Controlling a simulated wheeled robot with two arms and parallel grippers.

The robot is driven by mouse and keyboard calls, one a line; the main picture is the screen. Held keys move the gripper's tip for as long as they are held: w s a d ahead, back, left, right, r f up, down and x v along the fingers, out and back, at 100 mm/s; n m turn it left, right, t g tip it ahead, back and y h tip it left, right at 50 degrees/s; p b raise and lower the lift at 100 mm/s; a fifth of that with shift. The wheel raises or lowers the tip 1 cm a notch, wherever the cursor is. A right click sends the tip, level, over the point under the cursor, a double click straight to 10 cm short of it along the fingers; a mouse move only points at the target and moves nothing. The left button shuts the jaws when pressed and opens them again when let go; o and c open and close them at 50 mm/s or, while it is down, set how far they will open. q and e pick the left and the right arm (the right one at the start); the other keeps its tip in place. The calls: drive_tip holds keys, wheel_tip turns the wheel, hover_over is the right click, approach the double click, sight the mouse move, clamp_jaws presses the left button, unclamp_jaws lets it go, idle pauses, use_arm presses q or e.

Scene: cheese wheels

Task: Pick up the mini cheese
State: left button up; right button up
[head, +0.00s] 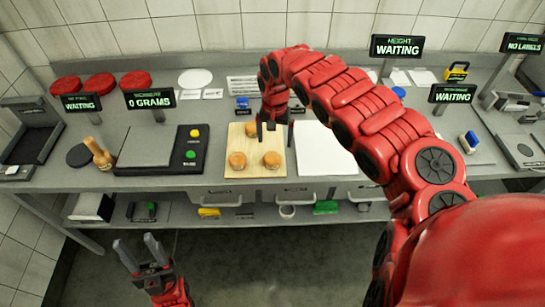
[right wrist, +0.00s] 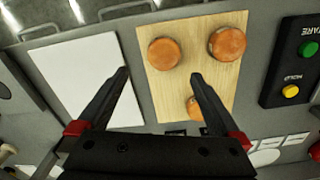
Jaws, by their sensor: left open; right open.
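Three small orange-brown mini cheeses lie on a pale wooden board (head: 246,172) on the counter. Two are at its front, the left one (head: 237,160) and the right one (head: 272,160); the third (head: 252,129) is farther back. My right gripper (head: 274,143) is open and empty, pointing down above the board. In the right wrist view my right gripper (right wrist: 160,75) has its jaws spread, with one cheese (right wrist: 164,53) beyond and between the fingertips. Another cheese (right wrist: 227,44) is to the right, and a third (right wrist: 194,108) is partly hidden by a finger. My left gripper (head: 135,240) is open and empty, low before the counter.
A white sheet (head: 325,150) lies right of the board. A black scale (head: 150,148) with green and yellow buttons stands to the left, by a wooden-handled stamp (head: 98,153). Red wheels (head: 100,83) sit at the back left. A lower shelf (head: 240,217) holds small items.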

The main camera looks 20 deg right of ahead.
sight(273, 156)
wheel_tip(273, 156, down, 5)
drive_tip(key=shift+a+r+p, duration=0.1)
drive_tip(key=shift+p, duration=0.45)
drive_tip(key=shift+a+f+p, duration=0.15)
drive_tip(key=shift+f+p, duration=0.2)
drive_tip(key=shift+f, duration=0.1)
drive_tip(key=f, duration=0.2)
drive_tip(key=f+p, duration=0.1)
drive_tip(key=shift+w+a, duration=0.15)
drive_tip(key=shift+a, duration=0.1)
drive_tip(key=shift+d+f, duration=0.2)
drive_tip(key=shift+f, duration=0.5)
drive_tip(key=c, duration=1.4)
